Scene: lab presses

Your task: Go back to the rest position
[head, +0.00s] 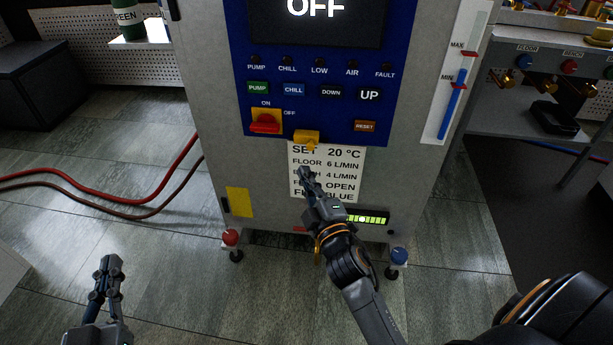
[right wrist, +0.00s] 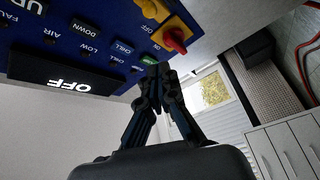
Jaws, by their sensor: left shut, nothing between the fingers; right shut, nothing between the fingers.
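My right gripper (head: 306,176) is shut and empty, in front of the white label of the grey machine (head: 210,110), just below its blue control panel (head: 325,125). In the right wrist view its fingertips (right wrist: 158,72) meet, with the panel beyond them. I cannot tell whether they touch anything. My left gripper (head: 107,266) is shut and empty, low at the left over the floor. On the panel are a red rotary switch (head: 265,123) on a yellow plate and a yellow part (head: 307,139) beside it. The display (head: 316,12) reads OFF.
Red and brown hoses (head: 95,201) run over the floor to the machine's left. A red knob (head: 230,237) and a blue knob (head: 399,255) sit at its base. A bench with valves (head: 545,68) stands at right, a dark cabinet (head: 45,85) at left. Floor in front is clear.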

